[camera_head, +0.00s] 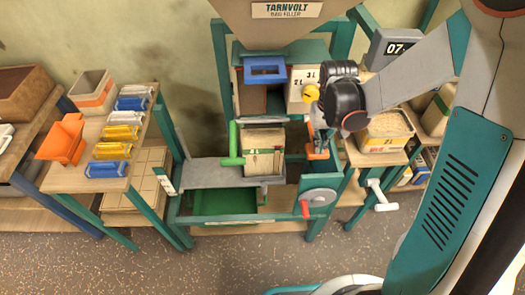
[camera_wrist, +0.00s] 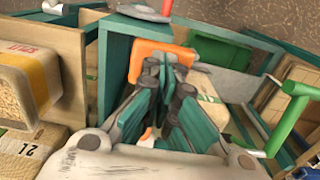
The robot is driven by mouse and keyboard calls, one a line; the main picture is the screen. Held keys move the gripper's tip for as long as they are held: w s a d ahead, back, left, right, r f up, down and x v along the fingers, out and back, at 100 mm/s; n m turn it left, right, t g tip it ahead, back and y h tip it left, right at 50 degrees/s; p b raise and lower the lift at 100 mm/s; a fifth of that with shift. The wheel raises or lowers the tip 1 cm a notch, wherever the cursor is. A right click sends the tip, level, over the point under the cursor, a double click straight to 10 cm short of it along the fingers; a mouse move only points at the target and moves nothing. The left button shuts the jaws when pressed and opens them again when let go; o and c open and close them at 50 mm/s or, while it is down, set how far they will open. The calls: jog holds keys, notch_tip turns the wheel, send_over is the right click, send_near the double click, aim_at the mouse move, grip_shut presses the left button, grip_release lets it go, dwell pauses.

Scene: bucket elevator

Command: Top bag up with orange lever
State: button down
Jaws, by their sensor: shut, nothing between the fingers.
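The orange lever (camera_head: 318,154) sits on the filler frame, just right of the bag. In the wrist view the orange lever (camera_wrist: 148,58) is a broad orange piece right at my fingertips, partly covered by them. The beige bag (camera_head: 264,152) stands upright on the grey shelf under the filler; in the wrist view it (camera_wrist: 210,92) is partly hidden behind my fingers. My gripper (camera_head: 317,137) is at the orange lever; in the wrist view my gripper (camera_wrist: 165,62) is shut with nothing between its fingers. I cannot tell whether the fingers touch the lever.
A green lever (camera_head: 234,145) stands left of the bag and a blue handle (camera_head: 265,70) is above it. A display (camera_head: 396,48) reads 07.

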jog(key=shift+f+b, duration=1.45)
jog(key=shift+f, duration=0.25)
jog(key=shift+r, duration=0.15)
dwell(0.8)
notch_tip(320, 180, up, 9)
jog(key=p, duration=0.6)
dwell(0.5)
jog(key=shift+r, duration=0.1)
jog(key=s+r+t+b, duration=0.2)
jog(key=s+r+t, duration=0.5)
jog(key=s+r, duration=0.7)
jog(key=shift+s+b, duration=0.3)
jog(key=shift+s, duration=0.2)
